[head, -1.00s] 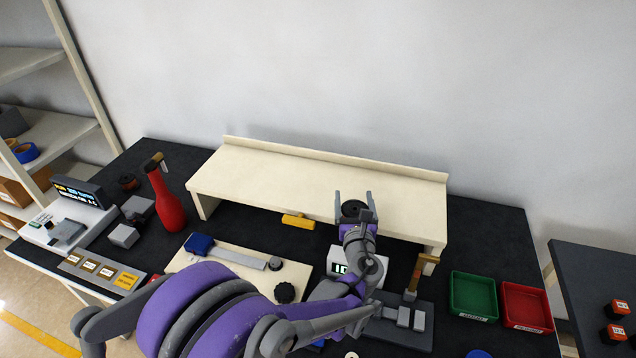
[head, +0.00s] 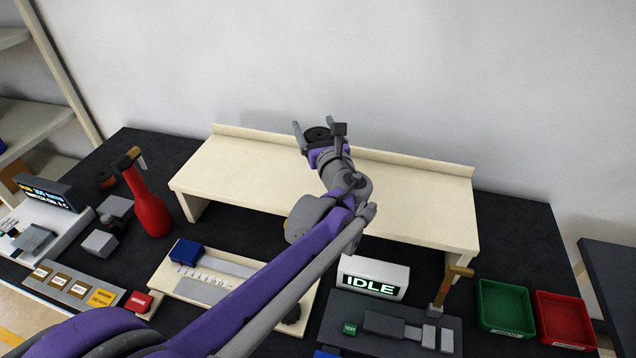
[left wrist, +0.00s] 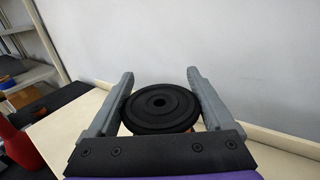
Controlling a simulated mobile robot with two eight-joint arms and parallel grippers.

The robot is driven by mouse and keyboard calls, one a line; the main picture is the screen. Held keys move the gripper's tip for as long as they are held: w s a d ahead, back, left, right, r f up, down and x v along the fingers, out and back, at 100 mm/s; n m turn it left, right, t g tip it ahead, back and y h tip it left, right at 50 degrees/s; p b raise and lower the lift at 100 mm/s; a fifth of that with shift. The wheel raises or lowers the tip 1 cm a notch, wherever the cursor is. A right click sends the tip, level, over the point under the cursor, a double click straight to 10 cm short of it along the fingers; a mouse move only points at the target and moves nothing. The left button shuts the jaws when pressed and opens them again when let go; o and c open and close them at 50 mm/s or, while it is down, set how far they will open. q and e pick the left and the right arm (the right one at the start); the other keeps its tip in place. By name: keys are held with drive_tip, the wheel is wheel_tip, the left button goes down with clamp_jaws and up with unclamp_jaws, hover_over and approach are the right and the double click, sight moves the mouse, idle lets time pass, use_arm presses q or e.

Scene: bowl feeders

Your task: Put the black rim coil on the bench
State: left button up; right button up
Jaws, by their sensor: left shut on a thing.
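The black rim coil (head: 317,134) is a round black disc with a ringed face and a centre hole. My left gripper (head: 319,129) is shut on it, a finger at each side. In the head view the coil appears over the back part of the cream raised shelf (head: 225,170). In the left wrist view the coil (left wrist: 160,106) sits between the grey fingers (left wrist: 160,80), with the wall behind. The dark bench (head: 515,235) lies below and around the shelf. My right gripper is not in view.
A box reading IDLE (head: 372,278), a green tray (head: 505,306) and a red tray (head: 565,318) are at the front right. The shelf's right part is clear.

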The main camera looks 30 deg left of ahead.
use_arm(q)
drive_tip(key=shift+d, duration=0.1)
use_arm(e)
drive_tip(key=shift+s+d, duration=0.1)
use_arm(q)
wheel_tip(320, 180, down, 10)
drive_tip(key=shift+r+b, duration=0.15)
drive_tip(key=shift+b, duration=0.35)
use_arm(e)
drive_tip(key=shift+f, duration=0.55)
use_arm(q)
drive_tip(key=shift+f, duration=0.25)
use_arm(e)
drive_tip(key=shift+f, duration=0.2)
use_arm(q)
drive_tip(key=o, duration=1.2)
drive_tip(key=shift+r, duration=0.1)
drive_tip(key=shift+o, duration=0.2)
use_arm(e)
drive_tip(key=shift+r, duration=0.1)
